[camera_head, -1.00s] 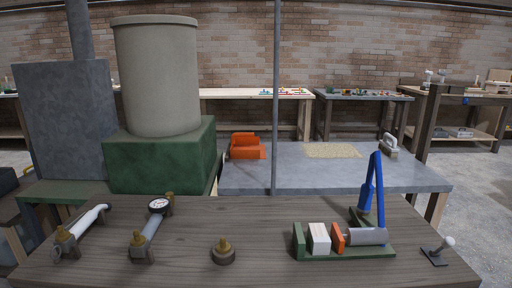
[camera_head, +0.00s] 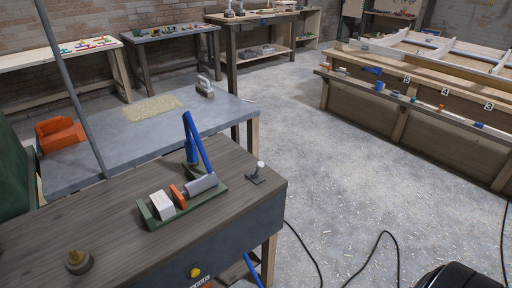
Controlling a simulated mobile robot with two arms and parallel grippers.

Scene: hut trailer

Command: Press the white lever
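A small lever with a white knob (camera_head: 260,166) stands on a dark flat base at the right end of the dark wooden table (camera_head: 95,214). Its stem leans slightly and nothing touches it. Just left of it on the same table is a green-based press (camera_head: 157,222) with a raised blue handle (camera_head: 199,140), a white block (camera_head: 162,203), an orange plate and a grey cylinder. Neither of my grippers is in view.
A yellow knob (camera_head: 195,271) is on the table's front panel. Black cables (camera_head: 376,254) lie on the otherwise open floor to the right. A long wooden bench (camera_head: 410,125) stands beyond.

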